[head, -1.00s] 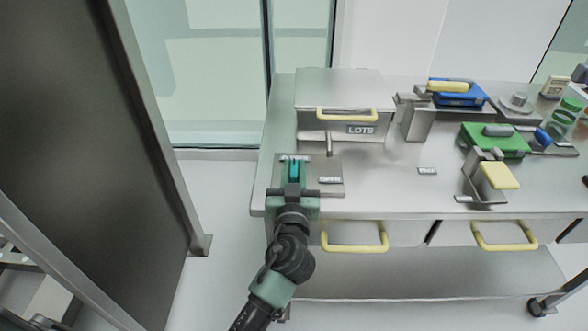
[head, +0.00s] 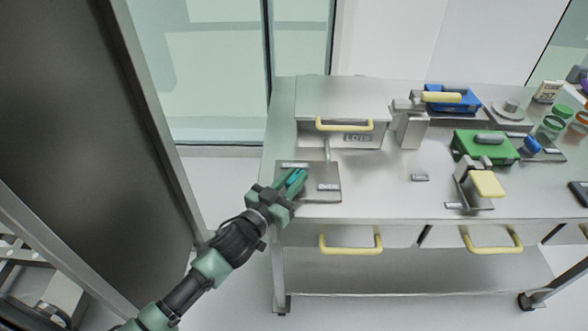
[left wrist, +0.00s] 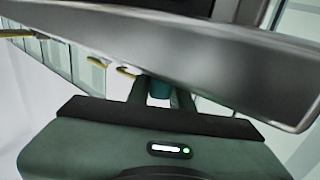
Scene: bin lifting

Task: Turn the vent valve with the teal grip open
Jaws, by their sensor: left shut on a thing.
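The vent valve's teal grip (head: 295,179) shows in the head view at the left end of the steel bench, over a flat metal plate (head: 325,182) with small labels. My left gripper (head: 291,182) is shut on the teal grip, and its arm reaches in from the lower left. The grip points obliquely, up and to the right in the picture. In the left wrist view a bit of the teal grip (left wrist: 159,88) shows between the fingers; a broad grey metal surface hides much around it. My right gripper is not in view.
A steel box with a yellow handle (head: 344,125) stands behind the plate. A blue device (head: 455,99), a green device (head: 487,147) and a yellow-padded lever (head: 488,184) stand to the right. Drawers with yellow handles (head: 350,243) are below. The bench middle is fairly clear.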

